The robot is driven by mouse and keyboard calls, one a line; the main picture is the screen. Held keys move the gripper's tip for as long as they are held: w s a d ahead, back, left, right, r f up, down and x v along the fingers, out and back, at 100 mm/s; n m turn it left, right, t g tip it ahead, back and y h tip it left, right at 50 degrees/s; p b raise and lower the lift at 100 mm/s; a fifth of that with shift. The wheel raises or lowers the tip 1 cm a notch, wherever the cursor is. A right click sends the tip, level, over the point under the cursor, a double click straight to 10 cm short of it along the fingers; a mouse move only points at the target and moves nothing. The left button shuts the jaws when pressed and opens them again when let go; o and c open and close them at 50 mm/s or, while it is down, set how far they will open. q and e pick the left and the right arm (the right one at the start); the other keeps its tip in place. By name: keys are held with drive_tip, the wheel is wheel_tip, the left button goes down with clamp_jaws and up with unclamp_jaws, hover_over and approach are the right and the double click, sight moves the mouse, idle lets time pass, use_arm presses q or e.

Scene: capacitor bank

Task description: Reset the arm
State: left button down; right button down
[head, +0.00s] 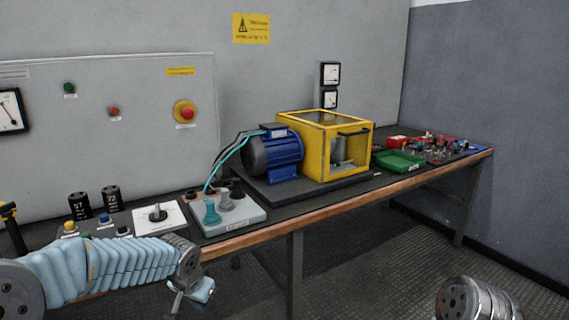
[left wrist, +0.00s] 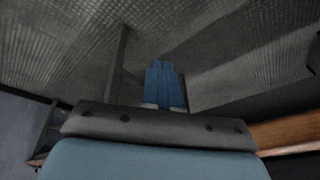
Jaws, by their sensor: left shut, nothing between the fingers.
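My left arm comes in from the left in the head view, in a light blue sleeve. My left gripper (head: 204,291) hangs at its end, in front of the workbench's (head: 262,227) front edge and below the bench top. In the left wrist view its blue fingers (left wrist: 164,84) are together with nothing between them. The dark ribbed floor and a strip of the wooden bench edge (left wrist: 285,134) show around them. Only a rounded metal link of my right arm shows at the bottom right of the head view; its gripper is out of view.
The bench holds a panel with teal and grey plugs (head: 211,212), a blue motor (head: 272,155), a yellow guarded box (head: 322,150), a green tray (head: 399,162) and small parts. Black capacitors (head: 111,199) stand at left. The floor (head: 375,265) in front is clear.

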use_arm(q)
drive_tip(key=s+d+f+g+h, duration=0.1)
drive_tip(key=s+d+f, duration=0.2)
drive_tip(key=f, duration=0.4)
drive_tip(key=s+d+f+g+h, duration=0.1)
drive_tip(key=s+d+f, duration=0.15)
drive_tip(key=f, duration=0.45)
drive_tip(key=s+d+f+n+h, duration=0.1)
drive_tip(key=s+d+f+n, duration=0.1)
drive_tip(key=s+f, duration=0.6)
drive_tip(key=s+d+f+n+g+h, duration=0.1)
drive_tip(key=s+d+f+n, duration=0.1)
drive_tip(key=s+f, duration=0.5)
drive_tip(key=s+n, duration=0.1)
drive_tip(key=s, duration=0.3)
drive_tip(key=shift+s+f, duration=0.15)
drive_tip(key=shift+f, duration=0.2)
drive_tip(key=shift+d, duration=0.1)
